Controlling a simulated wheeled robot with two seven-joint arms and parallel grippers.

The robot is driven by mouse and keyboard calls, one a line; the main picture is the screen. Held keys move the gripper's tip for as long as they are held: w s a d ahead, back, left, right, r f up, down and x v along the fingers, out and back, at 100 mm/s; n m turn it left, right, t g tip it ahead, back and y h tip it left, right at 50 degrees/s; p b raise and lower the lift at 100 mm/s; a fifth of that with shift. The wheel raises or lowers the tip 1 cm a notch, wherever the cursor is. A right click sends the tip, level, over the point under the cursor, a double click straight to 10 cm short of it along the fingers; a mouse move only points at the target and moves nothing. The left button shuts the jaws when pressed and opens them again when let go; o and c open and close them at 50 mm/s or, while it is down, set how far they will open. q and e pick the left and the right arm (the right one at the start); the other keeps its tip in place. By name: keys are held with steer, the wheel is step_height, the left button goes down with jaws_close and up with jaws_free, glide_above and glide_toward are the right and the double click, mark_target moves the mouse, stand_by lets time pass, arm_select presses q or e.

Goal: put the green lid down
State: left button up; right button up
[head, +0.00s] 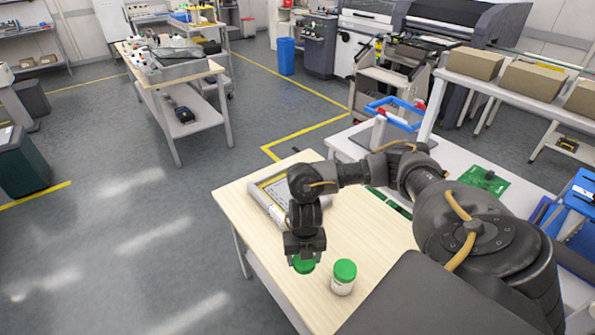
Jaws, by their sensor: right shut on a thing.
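My right gripper (304,256) points down over the wooden table (376,232) and is shut on a green lid (304,265). The lid is mostly covered by the fingers from above. Beside it to the right stands a white jar (342,285) with a green lid (345,269) on it, upright on the table. I cannot tell whether the held lid touches the table or hangs a little above it. What is under the held lid is hidden. My left gripper is not in view.
A grey framed tray (268,203) lies on the table behind my right gripper. A white table with green circuit boards (484,180) and a blue-handled item (394,114) adjoins at the right. The table's left edge is close to the gripper. Bare wood lies right of the gripper.

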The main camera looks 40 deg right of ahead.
steer(key=w+f, duration=0.1)
steer(key=f, duration=0.1)
steer(key=w+d+f+b, duration=0.1)
steer(key=w+f, duration=0.1)
steer(key=w+d+f+b, duration=0.1)
steer(key=w+f, duration=0.1)
steer(key=shift+d, duration=0.1)
steer(key=shift+w+d+f, duration=0.1)
steer(key=shift+w+f, duration=0.05)
steer(key=shift+f, duration=0.75)
steer(key=shift+w+d+f, duration=0.1)
steer(key=shift+w+f, duration=0.05)
steer(key=shift+f, duration=0.7)
steer(key=shift+a, duration=0.1)
steer(key=shift+f+b, duration=0.4)
steer(key=shift+b, duration=0.05)
steer(key=o, duration=1.1)
steer(key=shift+r, duration=0.1)
